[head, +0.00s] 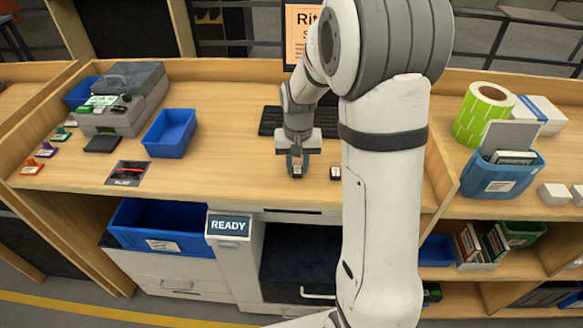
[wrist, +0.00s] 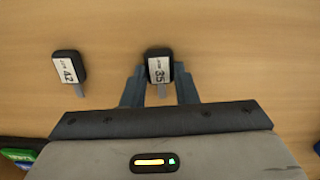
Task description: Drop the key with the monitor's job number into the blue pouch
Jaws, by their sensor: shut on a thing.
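My gripper (head: 297,172) is low over the desk, shut on a black-headed key (wrist: 158,65) whose white label reads 35. A second black-headed key (wrist: 69,68), labelled 42, lies beside it on the desk, apart from the gripper; it also shows in the head view (head: 335,173). The monitor (head: 297,25) is mostly hidden behind my arm; only part of an orange screen shows, and no job number is readable. A blue open holder (head: 490,182) with cards stands at the right; I cannot tell whether it is the pouch.
An open blue tray (head: 168,134) stands left of my gripper, by a grey machine (head: 122,100). A dark keyboard (head: 270,121) lies behind the gripper. A green label roll (head: 482,115) stands at the right.

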